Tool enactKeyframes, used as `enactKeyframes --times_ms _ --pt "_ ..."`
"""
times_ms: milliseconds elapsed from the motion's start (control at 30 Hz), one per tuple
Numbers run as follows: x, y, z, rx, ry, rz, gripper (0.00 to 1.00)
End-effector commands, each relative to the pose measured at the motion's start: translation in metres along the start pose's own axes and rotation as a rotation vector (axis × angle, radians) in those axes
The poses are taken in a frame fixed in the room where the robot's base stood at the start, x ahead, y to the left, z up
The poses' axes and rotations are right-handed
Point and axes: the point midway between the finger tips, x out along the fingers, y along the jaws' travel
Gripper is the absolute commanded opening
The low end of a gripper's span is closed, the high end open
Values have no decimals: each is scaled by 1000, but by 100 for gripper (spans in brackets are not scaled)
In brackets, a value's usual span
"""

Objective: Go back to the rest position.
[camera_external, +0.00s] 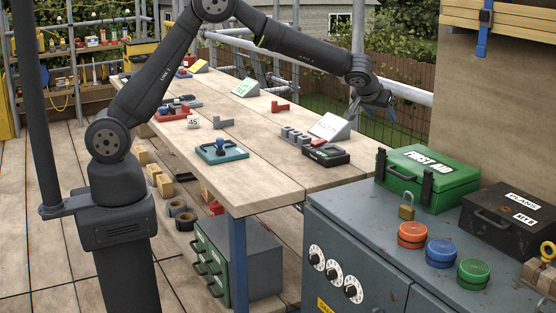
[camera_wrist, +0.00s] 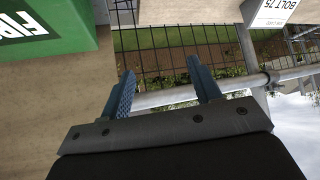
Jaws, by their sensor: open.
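My gripper (camera_external: 378,112) is in the air above the right end of the wooden workbench (camera_external: 262,190), by the railing, in the external view. In the wrist view my gripper (camera_wrist: 160,92) shows two blue fingers standing apart with nothing between them. Beyond the fingers are the mesh fence and a grey rail.
A green first aid box (camera_external: 428,178) stands on the grey cabinet (camera_external: 345,222), near a black box (camera_external: 507,218) and coloured round pieces. A white sign (camera_external: 328,126), a dark device (camera_external: 326,154) and a teal tray (camera_external: 221,151) lie on the bench. A rail (camera_external: 405,92) runs behind.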

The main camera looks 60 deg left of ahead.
Motion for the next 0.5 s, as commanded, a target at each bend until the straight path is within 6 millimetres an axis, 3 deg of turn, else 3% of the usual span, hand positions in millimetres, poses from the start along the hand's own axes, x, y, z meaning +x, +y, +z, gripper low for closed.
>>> enactKeyframes --times_ms 233,500 --pt "18 -26 -17 -13 0 -12 58" --pt "22 -32 -21 -15 0 -14 58"
